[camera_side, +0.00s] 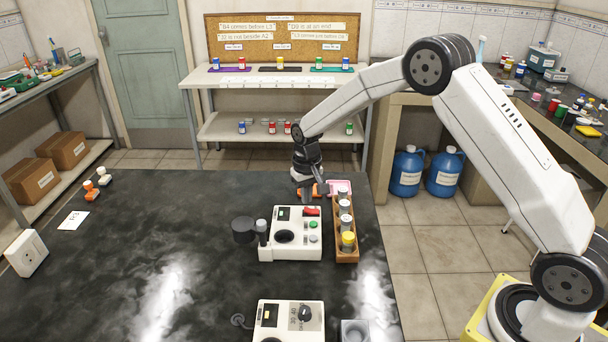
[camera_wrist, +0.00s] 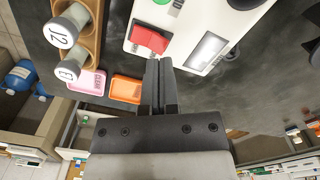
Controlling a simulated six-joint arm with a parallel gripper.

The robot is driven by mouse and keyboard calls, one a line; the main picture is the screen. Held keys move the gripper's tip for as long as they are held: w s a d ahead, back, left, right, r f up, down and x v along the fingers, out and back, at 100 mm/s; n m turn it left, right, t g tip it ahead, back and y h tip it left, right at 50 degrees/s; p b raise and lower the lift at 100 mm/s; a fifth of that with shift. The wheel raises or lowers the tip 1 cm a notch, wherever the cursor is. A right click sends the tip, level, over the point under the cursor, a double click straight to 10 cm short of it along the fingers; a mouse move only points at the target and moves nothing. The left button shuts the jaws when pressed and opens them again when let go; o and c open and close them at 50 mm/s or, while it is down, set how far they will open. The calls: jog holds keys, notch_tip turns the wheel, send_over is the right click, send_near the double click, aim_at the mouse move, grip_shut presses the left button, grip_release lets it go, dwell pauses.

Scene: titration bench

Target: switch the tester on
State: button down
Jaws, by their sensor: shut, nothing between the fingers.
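The tester appears to be the white box (camera_side: 283,249) in the middle of the dark bench. Its top has a red rocker switch (camera_side: 312,211), a small display, a green button (camera_side: 313,224) and a dark round well. In the wrist view the red switch (camera_wrist: 151,39) lies just beyond my fingertips, with the display (camera_wrist: 207,51) to its right. My gripper (camera_wrist: 160,62) is shut and empty, pointing down at the tester's far edge. In the side view my gripper (camera_side: 307,198) is just behind the switch. I cannot tell whether the fingertips touch it.
A wooden rack (camera_side: 346,255) with capped vials stands close on the tester's right. Pink (camera_wrist: 88,80) and orange (camera_wrist: 126,89) trays lie beside my fingers. A dark cylinder (camera_side: 244,230) stands at the tester's left. Another white device (camera_side: 275,332) is at the front.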

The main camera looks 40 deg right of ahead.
aim_at(308, 212)
jog(key=shift+f, duration=1.3)
dwell(1.2)
jog(key=shift+r, duration=3.55)
jog(key=shift+s+a+r, duration=0.1)
jog(key=shift+s+r, duration=0.1)
jog(key=shift+s, duration=0.25)
jog(key=s+a+n+t, duration=0.1)
jog(key=s, duration=1)
jog(key=s+a+r+n+t, duration=0.1)
jog(key=s+n, duration=0.1)
jog(key=s, duration=1)
jog(key=shift+s+a+r+t, duration=0.3)
